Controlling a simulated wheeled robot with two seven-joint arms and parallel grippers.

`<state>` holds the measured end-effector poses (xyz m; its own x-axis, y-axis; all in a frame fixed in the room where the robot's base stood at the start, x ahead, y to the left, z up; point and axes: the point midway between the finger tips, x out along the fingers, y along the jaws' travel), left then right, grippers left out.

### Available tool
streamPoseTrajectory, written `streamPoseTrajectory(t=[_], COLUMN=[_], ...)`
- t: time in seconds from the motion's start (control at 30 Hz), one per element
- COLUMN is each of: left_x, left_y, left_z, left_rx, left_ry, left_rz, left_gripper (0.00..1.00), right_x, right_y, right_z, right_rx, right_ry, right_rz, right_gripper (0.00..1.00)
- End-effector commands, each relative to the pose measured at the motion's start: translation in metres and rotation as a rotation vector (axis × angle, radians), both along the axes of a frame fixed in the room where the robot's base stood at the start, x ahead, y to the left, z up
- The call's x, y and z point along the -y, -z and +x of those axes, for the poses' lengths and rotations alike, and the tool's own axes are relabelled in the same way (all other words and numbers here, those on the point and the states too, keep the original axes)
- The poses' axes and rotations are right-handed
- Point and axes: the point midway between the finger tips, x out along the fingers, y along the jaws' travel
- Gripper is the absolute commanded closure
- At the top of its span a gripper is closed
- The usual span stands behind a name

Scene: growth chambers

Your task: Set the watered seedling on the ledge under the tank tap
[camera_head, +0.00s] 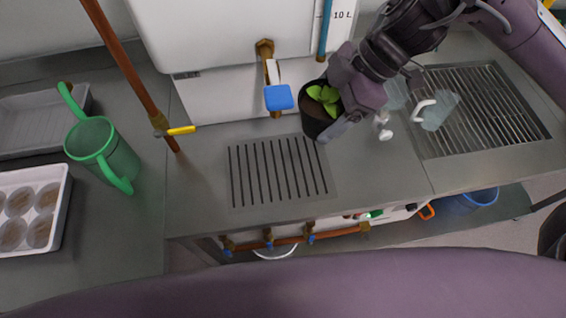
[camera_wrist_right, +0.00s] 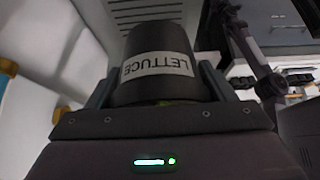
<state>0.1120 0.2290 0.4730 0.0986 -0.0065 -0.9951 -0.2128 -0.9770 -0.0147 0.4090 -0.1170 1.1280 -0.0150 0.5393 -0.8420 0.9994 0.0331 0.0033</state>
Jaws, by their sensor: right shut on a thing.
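The seedling is a black pot (camera_head: 314,124) with green leaves, and my right gripper (camera_head: 333,112) is shut on it. In the right wrist view the pot (camera_wrist_right: 157,50) sits between the two fingers, with a white label reading LETTUCE. The pot is tilted and appears held above the counter, just right of the tank tap (camera_head: 272,80) with its blue handle. Below the tap is a slotted ledge (camera_head: 240,198) in the counter, bare of objects. The white tank (camera_head: 215,35) stands behind. My left gripper is not in view.
A green watering can (camera_head: 104,152) stands at left, near a white tray of round dishes (camera_head: 65,215) and a grey tray (camera_head: 30,122). A copper pipe with a yellow valve handle (camera_head: 181,130) rises left of the ledge. A wire-grate basin (camera_head: 485,110) and clear containers lie at right.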

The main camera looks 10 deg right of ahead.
Motion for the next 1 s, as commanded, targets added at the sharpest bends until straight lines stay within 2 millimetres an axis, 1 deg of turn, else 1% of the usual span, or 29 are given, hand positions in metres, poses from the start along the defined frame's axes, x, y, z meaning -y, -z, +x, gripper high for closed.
streamPoseTrajectory(t=[0.1,0.37,0.4,0.5,0.6,0.83,1.0], left_x=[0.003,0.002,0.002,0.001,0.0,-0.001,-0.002], left_y=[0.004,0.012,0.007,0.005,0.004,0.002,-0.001], left_z=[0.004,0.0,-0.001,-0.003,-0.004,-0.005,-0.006], left_rx=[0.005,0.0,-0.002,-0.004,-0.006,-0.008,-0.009], left_ry=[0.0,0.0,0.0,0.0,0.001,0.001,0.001], left_rz=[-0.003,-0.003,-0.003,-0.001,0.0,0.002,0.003], left_gripper=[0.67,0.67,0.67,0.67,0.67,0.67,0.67], right_x=[-0.001,0.0,0.0,0.001,0.001,0.0,0.0], right_y=[0.025,0.088,0.096,0.12,0.137,0.158,0.184], right_z=[-0.002,-0.002,-0.002,-0.001,-0.001,-0.001,-0.001], right_rx=[-0.011,-0.011,-0.011,-0.007,-0.005,-0.003,-0.005], right_ry=[-0.002,0.002,0.002,0.002,0.003,0.001,0.002], right_rz=[0.002,0.002,0.0,0.0,0.0,0.001,0.002], right_gripper=[0.62,0.62,0.62,0.62,0.62,0.62,0.62])
